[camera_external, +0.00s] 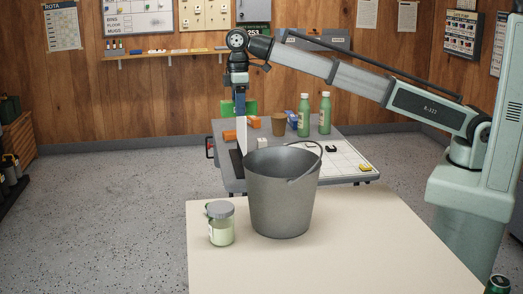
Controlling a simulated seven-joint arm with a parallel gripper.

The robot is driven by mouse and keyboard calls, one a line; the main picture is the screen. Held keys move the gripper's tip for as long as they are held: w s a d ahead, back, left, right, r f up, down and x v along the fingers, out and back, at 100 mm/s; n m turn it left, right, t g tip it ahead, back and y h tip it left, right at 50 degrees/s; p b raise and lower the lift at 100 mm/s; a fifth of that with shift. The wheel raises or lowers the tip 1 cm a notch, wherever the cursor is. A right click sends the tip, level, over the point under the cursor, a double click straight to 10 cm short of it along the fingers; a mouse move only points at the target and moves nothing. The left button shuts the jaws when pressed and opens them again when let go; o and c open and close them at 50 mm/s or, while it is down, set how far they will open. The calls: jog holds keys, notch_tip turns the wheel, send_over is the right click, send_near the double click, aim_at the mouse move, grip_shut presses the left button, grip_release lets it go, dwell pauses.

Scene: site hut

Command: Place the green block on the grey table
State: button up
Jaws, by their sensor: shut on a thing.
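My gripper (244,151) points down over the grey table (230,186), with its lower end near the left rim of the bucket. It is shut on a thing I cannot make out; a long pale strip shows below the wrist. No green block shows clearly. A green box-like thing (229,107) is seen at the back edge of the grey table, partly behind my gripper; I cannot tell whether it is the block.
A grey bucket (282,202) and a lidded jar (221,228) stand on the cream table (370,250) in front.

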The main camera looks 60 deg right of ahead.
jog(key=w+d+n, duration=0.3)
jog(key=d+n, duration=0.3)
jog(key=d, duration=0.8)
jog(key=w+d+n, duration=0.3)
jog(key=d+n, duration=0.3)
jog(key=d, duration=0.7)
jog(key=w+d+n, duration=0.4)
jog(key=d+n, duration=0.1)
jog(key=d, duration=0.9)
jog(key=shift+s+a+f, duration=0.1)
jog(key=shift+a+f, duration=0.05)
jog(key=shift+f, duration=6.9)
jog(key=shift+a+f, duration=0.15)
jog(key=shift+f, duration=6.85)
jog(key=shift+f, duration=0.1)
jog(key=o, duration=1.1)
jog(key=shift+o, duration=0.2)
notch_tip(320, 180, up, 12)
